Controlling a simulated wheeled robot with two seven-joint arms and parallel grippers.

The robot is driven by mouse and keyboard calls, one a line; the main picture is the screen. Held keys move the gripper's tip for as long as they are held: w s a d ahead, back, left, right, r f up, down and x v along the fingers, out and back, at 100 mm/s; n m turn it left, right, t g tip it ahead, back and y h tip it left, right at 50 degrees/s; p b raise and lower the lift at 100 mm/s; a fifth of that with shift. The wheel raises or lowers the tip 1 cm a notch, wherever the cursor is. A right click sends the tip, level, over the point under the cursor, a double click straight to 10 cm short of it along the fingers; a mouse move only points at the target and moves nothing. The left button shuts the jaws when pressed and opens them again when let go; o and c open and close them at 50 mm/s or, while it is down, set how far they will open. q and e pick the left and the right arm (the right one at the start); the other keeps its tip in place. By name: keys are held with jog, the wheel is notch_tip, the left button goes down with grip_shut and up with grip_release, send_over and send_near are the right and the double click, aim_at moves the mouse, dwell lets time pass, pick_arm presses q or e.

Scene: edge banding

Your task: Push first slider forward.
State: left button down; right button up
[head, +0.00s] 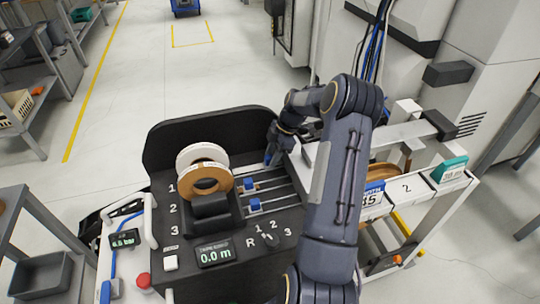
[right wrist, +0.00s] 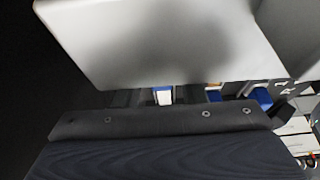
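The black banding machine (head: 160,150) has slanted rails on its right half. Two blue sliders (head: 249,184) (head: 255,205) show clearly on the nearer rails. My right gripper (head: 271,156) reaches down at the far rail, and a small blue patch shows at its tip. That patch may be the first slider; the gripper and arm hide most of that spot. In the right wrist view a blue and white piece (right wrist: 163,95) shows beyond the dark gripper body, with more blue pieces (right wrist: 262,97) to the right. Whether the fingers are open or touch anything is unclear. My left gripper is out of view.
Tape rolls (head: 205,170) stand left of the rails. A display (head: 215,253) reads 0.0 m beside a knob (head: 271,239) marked R, 1, 2, 3. A pale plate (right wrist: 160,45) fills the top of the right wrist view, close to the gripper. Shelves (head: 55,60) stand at left.

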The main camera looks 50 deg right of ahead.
jog(key=shift+o, duration=0.4)
jog(key=shift+a, duration=0.1)
jog(key=b+v, duration=0.1)
jog(key=v, duration=0.6)
jog(key=shift+d+r, duration=0.2)
jog(key=shift+r, duration=0.15)
